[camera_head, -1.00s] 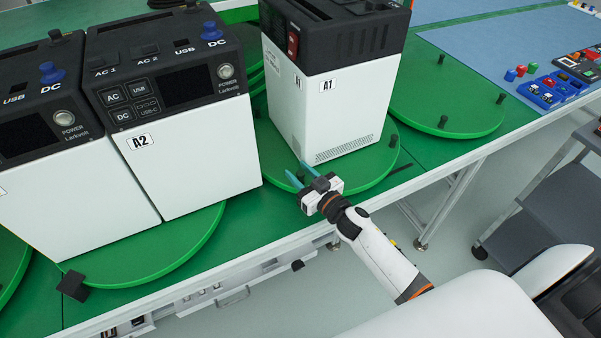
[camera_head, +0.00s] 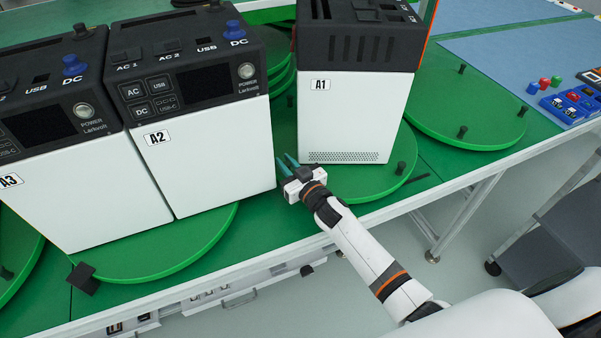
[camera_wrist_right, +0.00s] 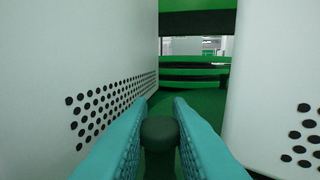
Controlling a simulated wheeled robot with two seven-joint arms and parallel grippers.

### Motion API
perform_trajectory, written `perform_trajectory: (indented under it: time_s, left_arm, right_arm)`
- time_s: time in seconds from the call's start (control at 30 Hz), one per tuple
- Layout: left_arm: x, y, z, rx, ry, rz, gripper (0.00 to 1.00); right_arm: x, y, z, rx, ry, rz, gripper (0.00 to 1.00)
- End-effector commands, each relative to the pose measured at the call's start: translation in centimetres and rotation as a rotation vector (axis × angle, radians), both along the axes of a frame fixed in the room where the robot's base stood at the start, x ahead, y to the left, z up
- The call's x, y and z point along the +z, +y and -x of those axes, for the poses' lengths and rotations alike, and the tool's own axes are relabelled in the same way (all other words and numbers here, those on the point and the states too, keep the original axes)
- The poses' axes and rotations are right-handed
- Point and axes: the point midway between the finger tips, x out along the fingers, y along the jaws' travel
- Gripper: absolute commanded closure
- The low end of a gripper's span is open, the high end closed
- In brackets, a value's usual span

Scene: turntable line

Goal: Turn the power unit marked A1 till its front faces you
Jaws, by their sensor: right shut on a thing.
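The power unit A1 (camera_head: 352,115) stands upright on a green turntable (camera_head: 385,185) at the centre right in the head view. A plain white side with the A1 label and a vent grille at the bottom is towards me. No screen or buttons show on this side. My right gripper (camera_head: 286,166) is at the turntable's near left edge, beside the unit's lower left corner. In the wrist view its teal fingers are shut on a black peg (camera_wrist_right: 159,133) of the turntable. White vented walls stand on both sides of the fingers. My left gripper is not in view.
Unit A2 (camera_head: 215,150) stands close left of the gripper, its screen and buttons towards me, with unit A3 (camera_head: 70,190) beyond it. An empty green turntable (camera_head: 480,110) lies to the right. Blue trays and small coloured parts (camera_head: 570,105) lie at far right.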

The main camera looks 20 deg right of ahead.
Motion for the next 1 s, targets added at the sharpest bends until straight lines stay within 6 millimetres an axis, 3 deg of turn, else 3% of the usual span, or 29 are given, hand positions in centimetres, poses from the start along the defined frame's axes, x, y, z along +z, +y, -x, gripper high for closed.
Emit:
perform_trajectory:
  time_s: [0.27, 0.3, 0.4, 0.77, 1.0]
  left_arm:
    - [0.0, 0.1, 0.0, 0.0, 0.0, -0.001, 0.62]
    - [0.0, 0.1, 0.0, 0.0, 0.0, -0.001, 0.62]
    - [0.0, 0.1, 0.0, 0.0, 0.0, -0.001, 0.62]
    - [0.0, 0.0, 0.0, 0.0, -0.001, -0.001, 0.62]
    - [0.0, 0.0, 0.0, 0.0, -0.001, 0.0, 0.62]
  right_arm:
    - [-0.2, 0.2, 0.1, 0.002, 0.004, 0.001, 1.0]
    - [-0.2, 0.1, 0.1, 0.002, 0.004, 0.001, 0.77]
    - [-0.2, 0.1, 0.1, 0.002, 0.004, 0.001, 0.62]
    - [-0.3, -0.1, 0.6, 0.0, 0.006, 0.002, 0.62]
    - [-0.4, -1.1, 4.7, 0.0, 0.008, 0.003, 0.62]
